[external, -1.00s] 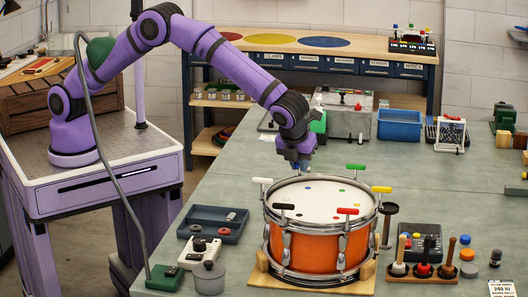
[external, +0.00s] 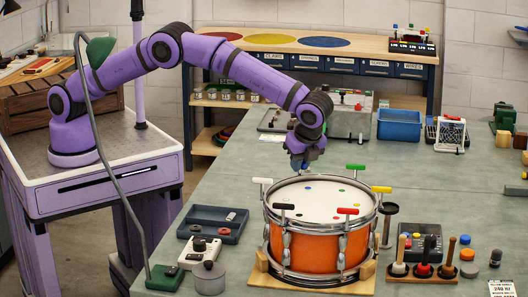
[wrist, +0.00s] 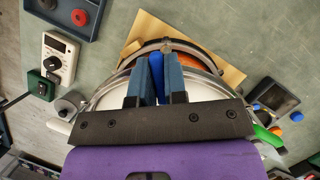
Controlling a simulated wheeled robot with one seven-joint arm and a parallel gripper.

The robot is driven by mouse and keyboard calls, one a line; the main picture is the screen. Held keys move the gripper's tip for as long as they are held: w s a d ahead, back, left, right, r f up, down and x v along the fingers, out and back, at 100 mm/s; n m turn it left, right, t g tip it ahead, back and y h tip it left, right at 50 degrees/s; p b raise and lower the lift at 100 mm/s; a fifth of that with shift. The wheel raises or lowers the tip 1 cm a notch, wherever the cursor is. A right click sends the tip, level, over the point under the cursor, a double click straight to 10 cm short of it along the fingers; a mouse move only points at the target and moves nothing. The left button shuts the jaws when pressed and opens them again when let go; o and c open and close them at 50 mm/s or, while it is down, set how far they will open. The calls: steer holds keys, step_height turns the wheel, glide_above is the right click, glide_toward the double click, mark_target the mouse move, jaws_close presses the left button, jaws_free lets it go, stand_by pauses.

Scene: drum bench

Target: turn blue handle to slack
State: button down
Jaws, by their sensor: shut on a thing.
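The orange drum (external: 305,247) stands on a wooden cradle, with a white head (external: 318,205) and T-shaped handles around its rim. The blue handle (wrist: 156,72) shows in the wrist view between the two blue-grey fingers of my gripper (wrist: 155,82). The fingers are shut on it. In the external view my gripper (external: 300,160) is at the back-left rim, pointing down, and hides most of the blue handle. How far the handle is turned is hard to tell.
Other handles on the rim are green (external: 355,167), yellow (external: 381,189), red (external: 347,211), black (external: 284,206) and white (external: 262,181). A dark tray (external: 212,224) and a meter (external: 200,252) lie left of the drum. Mallets (external: 424,262) stand at the right.

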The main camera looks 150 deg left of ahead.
steer(key=n+h, duration=0.1)
steer(key=n, duration=0.2)
steer(key=n+h, duration=0.1)
steer(key=n, duration=0.3)
steer(key=shift+t+h, duration=0.4)
steer(key=n+t+h, duration=0.1)
steer(key=n, duration=0.3)
steer(key=n+t, duration=0.1)
steer(key=n, duration=0.2)
steer(key=shift+r+n+h, duration=0.1)
steer(key=shift+n+h, duration=0.3)
steer(key=n+t, duration=0.1)
steer(key=n, duration=0.2)
steer(key=shift+n, duration=0.3)
steer(key=n+t, duration=0.1)
steer(key=n, duration=0.2)
steer(key=shift+n+t, duration=0.3)
steer(key=shift+t, duration=0.1)
steer(key=n+t, duration=0.1)
steer(key=n, duration=0.2)
steer(key=n+t, duration=0.1)
steer(key=n, duration=0.2)
steer(key=shift+y, duration=0.4)
steer(key=shift+n, duration=0.3)
steer(key=c, duration=1.2)
jaws_free()
steer(key=shift+o, duration=0.2)
